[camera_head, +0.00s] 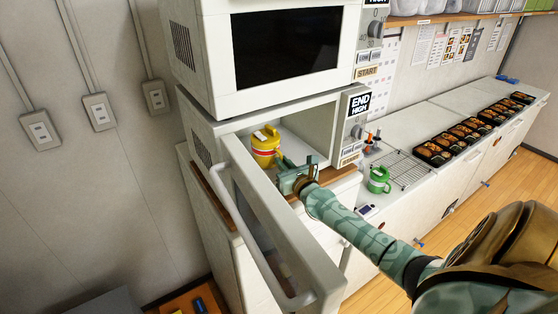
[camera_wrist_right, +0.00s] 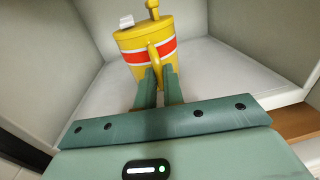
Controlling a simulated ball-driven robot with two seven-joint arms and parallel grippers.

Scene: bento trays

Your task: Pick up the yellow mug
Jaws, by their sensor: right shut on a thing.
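The yellow mug (camera_head: 265,152) stands inside the open lower microwave (camera_head: 218,127), towards its left side. It has a red and white band and a lid with a knob. In the right wrist view the mug (camera_wrist_right: 139,40) appears upright on the pale microwave floor (camera_wrist_right: 215,62), with its handle facing me. My right gripper (camera_head: 284,161) reaches into the microwave from the front right. Its fingers (camera_wrist_right: 159,78) are shut on the mug's handle. My left gripper is not in view.
The open microwave door (camera_head: 270,232) hangs on the left of my right arm. A second microwave (camera_head: 288,50) sits above. A green mug (camera_head: 379,180) and a wire rack (camera_head: 412,172) are on the counter to the right. Several bento trays (camera_head: 468,130) line the counter further back.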

